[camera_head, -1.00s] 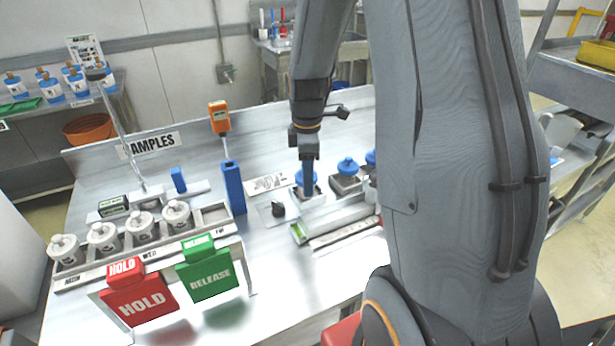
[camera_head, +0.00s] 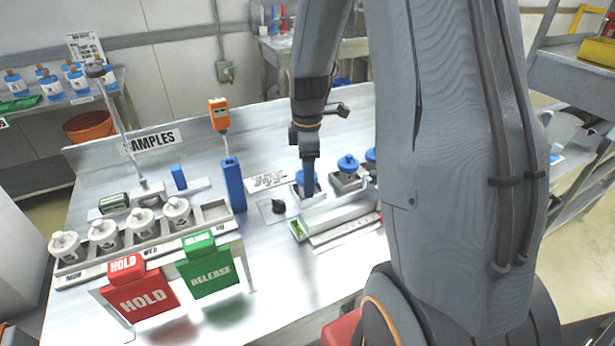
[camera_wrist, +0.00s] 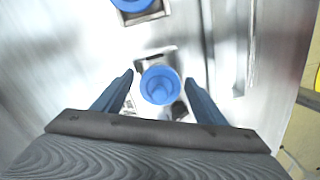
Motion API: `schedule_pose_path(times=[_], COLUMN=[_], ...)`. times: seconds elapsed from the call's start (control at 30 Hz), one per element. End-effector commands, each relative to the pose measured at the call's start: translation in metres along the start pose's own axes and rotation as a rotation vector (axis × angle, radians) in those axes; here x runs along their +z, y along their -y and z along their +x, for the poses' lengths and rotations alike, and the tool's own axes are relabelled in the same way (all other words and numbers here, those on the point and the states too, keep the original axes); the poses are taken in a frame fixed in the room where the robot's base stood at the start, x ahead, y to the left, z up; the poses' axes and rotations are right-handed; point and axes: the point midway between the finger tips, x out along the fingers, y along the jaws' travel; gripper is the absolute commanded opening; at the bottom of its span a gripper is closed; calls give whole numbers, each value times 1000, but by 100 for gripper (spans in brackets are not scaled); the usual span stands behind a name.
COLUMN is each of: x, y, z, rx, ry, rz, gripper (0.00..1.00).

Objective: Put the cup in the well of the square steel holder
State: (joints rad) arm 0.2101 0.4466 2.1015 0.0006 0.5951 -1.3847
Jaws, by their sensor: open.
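A round blue cup (camera_wrist: 160,86) sits at a square steel holder (camera_wrist: 143,55) in the wrist view. How deep it sits in the well cannot be told. My gripper (camera_wrist: 158,81) is open, with one finger on each side of the cup and gaps showing. In the head view my gripper (camera_head: 308,190) is down in front of this blue cup (camera_head: 298,177) and hides part of it. A second blue-topped piece (camera_head: 348,162) sits in another square steel holder (camera_head: 347,184) to the right and behind, and a third is partly hidden by my arm.
A long pale tray (camera_head: 335,222) lies just in front of the holders. A black knob (camera_head: 278,206) and a tall blue block (camera_head: 233,186) stand to the left.

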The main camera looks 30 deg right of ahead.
Motion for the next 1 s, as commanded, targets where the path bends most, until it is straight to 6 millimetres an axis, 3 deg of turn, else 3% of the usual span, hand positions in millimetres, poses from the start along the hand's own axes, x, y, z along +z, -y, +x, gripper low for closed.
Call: schedule_pose_path(times=[0.63, 0.83, 1.0], x=[0, -3, -18], y=[-1, 5, 37], z=[-106, -113, -90], rx=[3, 3, 23], ry=[0, -1, -10], rz=[0, 37, 274], gripper=[65, 65, 65])
